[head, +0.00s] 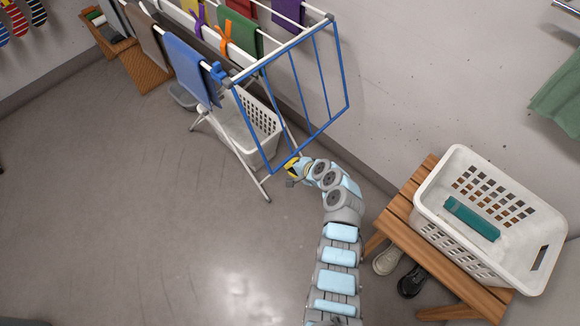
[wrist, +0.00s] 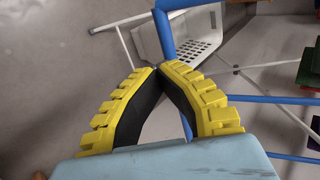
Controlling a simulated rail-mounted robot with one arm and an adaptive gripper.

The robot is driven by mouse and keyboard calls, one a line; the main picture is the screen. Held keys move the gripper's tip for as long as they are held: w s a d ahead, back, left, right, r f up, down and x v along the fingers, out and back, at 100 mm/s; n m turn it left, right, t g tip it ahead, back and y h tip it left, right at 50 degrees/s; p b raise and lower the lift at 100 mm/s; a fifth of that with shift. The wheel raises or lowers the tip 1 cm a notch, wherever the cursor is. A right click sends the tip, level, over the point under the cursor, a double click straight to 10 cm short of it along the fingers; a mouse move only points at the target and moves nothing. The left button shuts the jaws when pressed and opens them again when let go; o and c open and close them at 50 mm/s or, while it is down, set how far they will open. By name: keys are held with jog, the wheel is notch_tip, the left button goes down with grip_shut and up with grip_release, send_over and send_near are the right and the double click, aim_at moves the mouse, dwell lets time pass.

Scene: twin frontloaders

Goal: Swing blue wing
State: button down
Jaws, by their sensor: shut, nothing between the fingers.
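The blue wing (head: 251,128) is a blue tube frame with thin inner bars at the near end of the white drying rack (head: 235,150). It slopes down from the rack's top rail, with its lowest corner near my gripper (head: 291,167). In the wrist view my gripper (wrist: 160,70) has its yellow, black-padded fingers shut at the tips, with nothing between them. A blue tube of the wing (wrist: 163,38) passes right behind the fingertips. I cannot tell whether the fingers touch it.
Clothes, including a blue towel (head: 188,68), hang on the rack. A white basket (head: 262,118) stands beneath it. Right of my arm, a wooden bench (head: 400,228) bears another white basket (head: 455,235), with shoes (head: 388,261) below. The floor at left is clear.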

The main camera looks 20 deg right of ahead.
jog(key=s+d+r+p, duration=0.2)
jog(key=s, duration=0.3)
jog(key=shift+d+r+p, duration=0.2)
jog(key=shift+r+p, duration=0.15)
jog(key=shift+p, duration=0.05)
jog(key=c, duration=0.9)
grip_release()
jog(key=shift+p+v, duration=2)
jog(key=shift+v, duration=1.5)
